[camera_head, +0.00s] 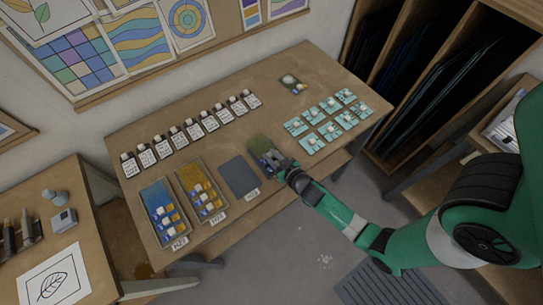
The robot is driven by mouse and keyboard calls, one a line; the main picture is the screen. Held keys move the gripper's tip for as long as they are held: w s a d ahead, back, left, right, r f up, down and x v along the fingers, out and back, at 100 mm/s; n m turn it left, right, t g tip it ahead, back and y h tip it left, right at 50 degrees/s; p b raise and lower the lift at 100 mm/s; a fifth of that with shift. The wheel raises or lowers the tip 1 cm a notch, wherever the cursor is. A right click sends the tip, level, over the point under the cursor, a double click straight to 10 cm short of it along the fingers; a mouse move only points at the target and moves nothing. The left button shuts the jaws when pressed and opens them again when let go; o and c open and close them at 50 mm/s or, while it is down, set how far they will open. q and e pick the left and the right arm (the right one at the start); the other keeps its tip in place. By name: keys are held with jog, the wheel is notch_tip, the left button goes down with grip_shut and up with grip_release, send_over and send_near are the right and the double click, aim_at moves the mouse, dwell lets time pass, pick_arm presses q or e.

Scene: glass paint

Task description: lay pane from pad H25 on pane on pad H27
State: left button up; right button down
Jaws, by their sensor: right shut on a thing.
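White label cards (217,219) stand in front of the places, too small to read surely. My left gripper is not in view.
Several labelled bottles (193,132) stand in a row at the back of the table (240,120). Several small teal pieces (330,126) lie in rows at the right. A shelf rack (425,75) stands beyond.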

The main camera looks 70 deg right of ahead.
jog(key=shift+f, duration=0.15)
jog(key=c, duration=0.7)
grip_release()
jog(key=shift+r, duration=0.25)
jog(key=b+v, duration=0.1)
jog(key=v, duration=1.1)
